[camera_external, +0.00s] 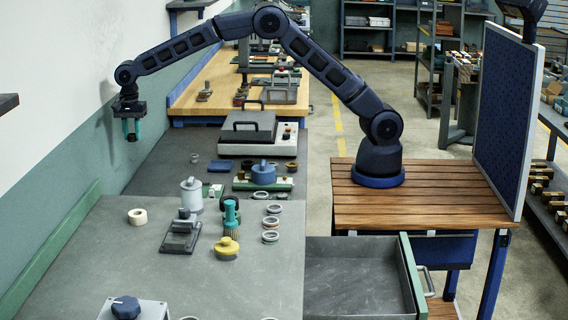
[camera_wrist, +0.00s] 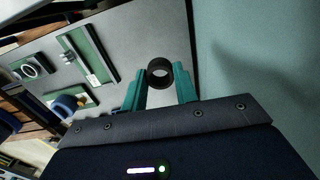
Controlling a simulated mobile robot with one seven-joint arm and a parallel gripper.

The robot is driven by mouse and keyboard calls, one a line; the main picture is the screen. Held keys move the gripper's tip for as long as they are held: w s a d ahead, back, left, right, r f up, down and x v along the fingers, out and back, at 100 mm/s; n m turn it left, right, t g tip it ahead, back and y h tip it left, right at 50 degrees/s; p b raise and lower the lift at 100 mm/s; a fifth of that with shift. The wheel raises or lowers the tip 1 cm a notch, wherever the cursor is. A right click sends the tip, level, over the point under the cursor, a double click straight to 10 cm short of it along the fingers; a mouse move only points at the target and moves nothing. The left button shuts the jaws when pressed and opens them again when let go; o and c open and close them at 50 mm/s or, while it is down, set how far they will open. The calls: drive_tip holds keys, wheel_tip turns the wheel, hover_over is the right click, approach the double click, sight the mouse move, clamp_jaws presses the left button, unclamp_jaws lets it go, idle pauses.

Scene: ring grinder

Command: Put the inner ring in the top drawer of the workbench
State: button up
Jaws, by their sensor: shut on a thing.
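My gripper (camera_external: 132,133) hangs high at the left, near the wall, pointing down, far from the drawer. In the wrist view, its teal fingers are shut on a dark ring (camera_wrist: 160,85), which I take to be the inner ring. The ring's hole faces the camera. In the external view the ring is too small or hidden to make out. The top drawer (camera_external: 350,287) is pulled out at the right side of the grey workbench (camera_external: 90,262). Its grey floor looks empty, and its green front (camera_external: 411,275) has a handle.
Several loose rings (camera_external: 270,236), a pale ring (camera_external: 137,216), a yellow knobbed part (camera_external: 227,247) and a grey canister (camera_external: 191,194) stand on the workbench. A grey machine (camera_external: 258,139) is farther back. A blue panel (camera_external: 494,120) stands at the right. The workbench's left front is mostly clear.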

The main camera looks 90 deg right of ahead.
drive_tip(key=s+a+r+n, duration=0.2)
drive_tip(key=s+a, duration=0.4)
drive_tip(key=a, duration=0.5)
drive_tip(key=s+a+r+n, duration=0.25)
drive_tip(key=s+a, duration=0.45)
drive_tip(key=a, duration=0.4)
drive_tip(key=s+a+n, duration=0.5)
drive_tip(key=s+a, duration=1.1)
drive_tip(key=s, duration=0.4)
drive_tip(key=n, duration=1)
hover_over(369, 290)
drive_tip(key=f, duration=0.2)
wheel_tip(369, 290, down, 30)
drive_tip(key=shift+a+f, duration=0.1)
